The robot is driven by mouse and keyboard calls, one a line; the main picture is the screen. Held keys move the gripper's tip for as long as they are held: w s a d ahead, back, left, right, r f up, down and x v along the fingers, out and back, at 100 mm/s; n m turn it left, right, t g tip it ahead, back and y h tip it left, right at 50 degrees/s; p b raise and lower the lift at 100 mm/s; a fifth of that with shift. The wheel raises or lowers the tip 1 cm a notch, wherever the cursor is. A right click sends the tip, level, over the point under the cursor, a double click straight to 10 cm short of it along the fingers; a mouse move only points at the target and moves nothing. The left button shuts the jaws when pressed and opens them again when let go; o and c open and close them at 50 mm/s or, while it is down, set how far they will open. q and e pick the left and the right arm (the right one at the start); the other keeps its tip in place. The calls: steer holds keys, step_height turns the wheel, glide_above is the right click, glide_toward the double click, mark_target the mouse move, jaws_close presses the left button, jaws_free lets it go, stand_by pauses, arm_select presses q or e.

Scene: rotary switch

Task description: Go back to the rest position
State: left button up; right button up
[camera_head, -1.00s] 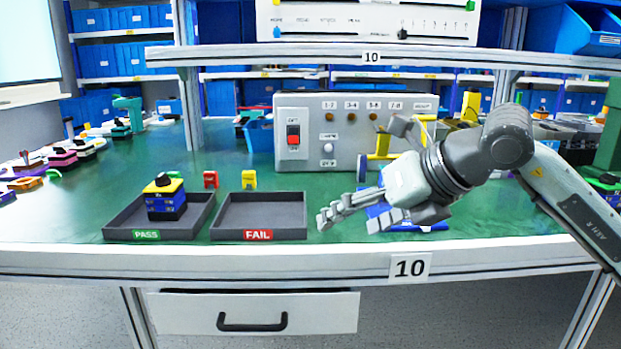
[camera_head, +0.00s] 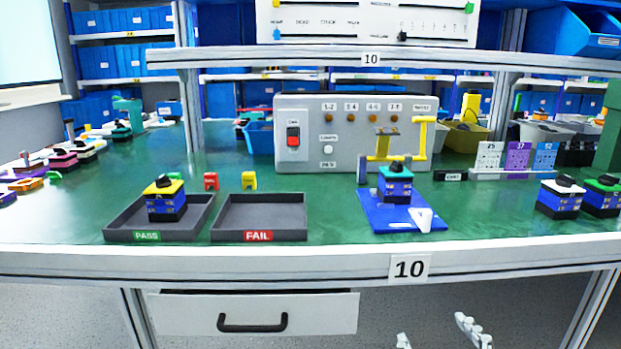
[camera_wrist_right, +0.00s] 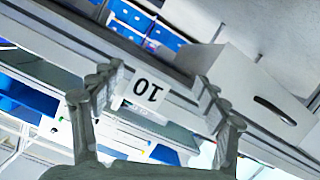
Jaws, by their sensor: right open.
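My right gripper (camera_head: 440,338) shows at the bottom edge of the head view, below the table front, with only its fingertips in the picture. In the right wrist view its two fingers (camera_wrist_right: 155,100) are spread apart with nothing between them. The table edge with its "10" label lies beyond them. My left gripper is in neither view. A rotary switch with a blue body and teal top (camera_head: 396,184) stands on the blue fixture (camera_head: 375,215) at the right of the table. Another switch with a yellow top (camera_head: 165,198) sits in the PASS tray (camera_head: 118,224).
The FAIL tray (camera_head: 260,222) is empty. A grey test box (camera_head: 350,155) stands behind the fixture. Two more switches, one white-topped (camera_head: 560,198) and one green-topped (camera_head: 602,196), stand at the right. A drawer (camera_head: 180,312) is under the table front (camera_head: 300,262).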

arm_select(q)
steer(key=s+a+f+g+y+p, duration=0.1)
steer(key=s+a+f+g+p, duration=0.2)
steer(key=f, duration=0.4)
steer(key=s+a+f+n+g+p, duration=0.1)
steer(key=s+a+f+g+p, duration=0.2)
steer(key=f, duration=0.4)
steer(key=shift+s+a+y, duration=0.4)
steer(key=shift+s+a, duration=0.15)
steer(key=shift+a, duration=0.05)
arm_select(e)
steer(key=s+d+f+g, duration=0.2)
steer(key=s+f+g, duration=0.2)
steer(key=f, duration=0.4)
steer(key=s+d+f+m+g+h, duration=0.1)
steer(key=s+d+f+g, duration=0.2)
steer(key=s+f, duration=0.4)
steer(key=s+d+f+m+g, duration=0.1)
steer(key=s+f+g, duration=0.4)
steer(key=f, duration=0.6)
steer(key=shift+s+d, duration=0.6)
steer(key=shift+d, duration=0.1)
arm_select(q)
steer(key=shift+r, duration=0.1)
